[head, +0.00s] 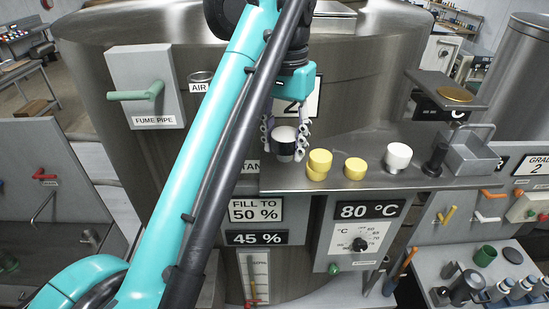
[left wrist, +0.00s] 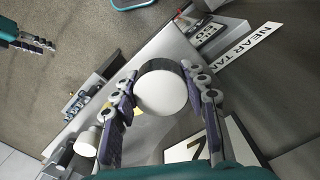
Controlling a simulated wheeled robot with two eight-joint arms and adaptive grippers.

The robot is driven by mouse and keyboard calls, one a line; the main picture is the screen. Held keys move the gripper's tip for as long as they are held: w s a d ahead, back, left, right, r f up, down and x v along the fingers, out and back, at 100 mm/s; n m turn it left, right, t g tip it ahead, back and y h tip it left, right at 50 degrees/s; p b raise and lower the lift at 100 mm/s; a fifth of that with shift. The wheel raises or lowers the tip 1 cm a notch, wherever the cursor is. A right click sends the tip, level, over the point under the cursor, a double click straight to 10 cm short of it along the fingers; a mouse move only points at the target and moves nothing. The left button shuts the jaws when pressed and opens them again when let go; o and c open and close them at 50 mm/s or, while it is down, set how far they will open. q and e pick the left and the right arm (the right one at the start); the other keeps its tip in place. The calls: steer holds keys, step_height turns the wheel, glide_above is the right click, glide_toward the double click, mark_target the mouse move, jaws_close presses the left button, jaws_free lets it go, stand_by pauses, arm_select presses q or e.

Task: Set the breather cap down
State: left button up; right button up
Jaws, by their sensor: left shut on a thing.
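The breather cap, a short cylinder with a white top and a dark lower band, is in my left gripper (head: 286,138) at the left end of the steel shelf (head: 375,180). In the left wrist view the cap's white face (left wrist: 162,92) sits between the two finger pads, which are shut on it. I cannot tell whether its underside touches the shelf. My right gripper (left wrist: 40,45) shows small at the upper left of the left wrist view, apart from the cap; its jaw state is unclear.
Yellow stacked pieces (head: 319,165), a yellow cap (head: 355,168) and a white cylinder (head: 398,156) stand on the shelf to the right. Beyond them are a dark post (head: 435,158) and a steel box (head: 468,155). The tank wall (head: 365,90) rises behind.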

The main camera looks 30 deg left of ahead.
arm_select(q)
steer(key=a+f, duration=0.2)
steer(key=a, duration=0.1)
steer(key=shift+w+a, duration=0.1)
steer(key=shift+w, duration=0.3)
steer(key=shift+f, duration=2)
steer(key=shift+f, duration=0.1)
steer(key=o, duration=1.2)
steer(key=shift+c, duration=0.2)
step_height(320, 180, up, 12)
steer(key=p, duration=0.1)
